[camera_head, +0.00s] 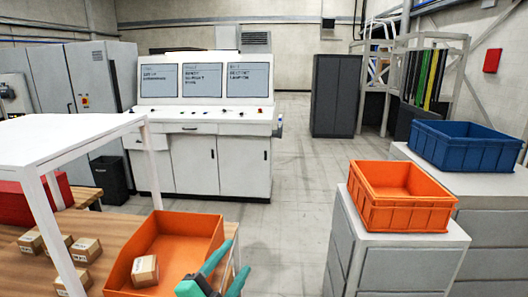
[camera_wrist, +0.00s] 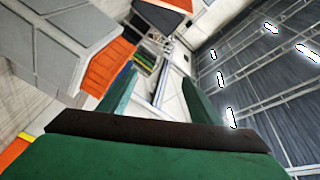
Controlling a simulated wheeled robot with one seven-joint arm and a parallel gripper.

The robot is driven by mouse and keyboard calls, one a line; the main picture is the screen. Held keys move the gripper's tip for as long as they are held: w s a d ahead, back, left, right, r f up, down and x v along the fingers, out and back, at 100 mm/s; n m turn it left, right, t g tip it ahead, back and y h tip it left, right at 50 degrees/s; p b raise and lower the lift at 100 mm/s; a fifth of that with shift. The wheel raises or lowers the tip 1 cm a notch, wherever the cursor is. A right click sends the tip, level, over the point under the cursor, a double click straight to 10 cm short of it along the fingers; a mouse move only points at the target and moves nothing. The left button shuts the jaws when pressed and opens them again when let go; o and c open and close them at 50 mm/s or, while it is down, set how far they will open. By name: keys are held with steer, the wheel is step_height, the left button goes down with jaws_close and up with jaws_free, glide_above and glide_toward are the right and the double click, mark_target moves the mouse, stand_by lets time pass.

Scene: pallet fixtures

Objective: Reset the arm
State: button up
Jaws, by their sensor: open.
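My gripper (camera_head: 224,270) shows at the bottom of the head view as teal fingers, beside and partly in front of the near orange bin (camera_head: 190,230). In the wrist view my gripper (camera_wrist: 160,92) has its two green fingers wide apart with nothing between them. The wrist view is tilted and looks out across the room. A small cardboard box (camera_head: 145,270) lies inside the near orange bin, apart from the fingers. The rest of my arm is mostly out of the head view.
Several cardboard boxes (camera_head: 87,248) lie on the wooden table (camera_head: 120,225) under a white frame (camera_head: 70,140). Another orange bin (camera_head: 400,200) and a blue bin (camera_head: 465,145) stand on grey cabinets (camera_head: 400,265) at right. The floor (camera_head: 300,190) between is clear, up to the control console (camera_head: 200,130).

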steer(key=s+d+f+n+y, duration=0.4)
steer(key=s+f+n, duration=0.35)
steer(key=f, duration=0.35)
steer(key=s+d+f+n+y, duration=0.35)
steer(key=s+f+n, duration=0.35)
steer(key=f+n, duration=0.3)
steer(key=s+f, duration=0.3)
steer(key=s, duration=1)
steer(key=s+f+m+g, duration=0.1)
steer(key=s+f, duration=0.2)
steer(key=s, duration=1)
steer(key=shift+s, duration=0.2)
steer(key=shift+c, duration=0.6)
steer(key=c, duration=0.6)
steer(key=shift+o, duration=0.2)
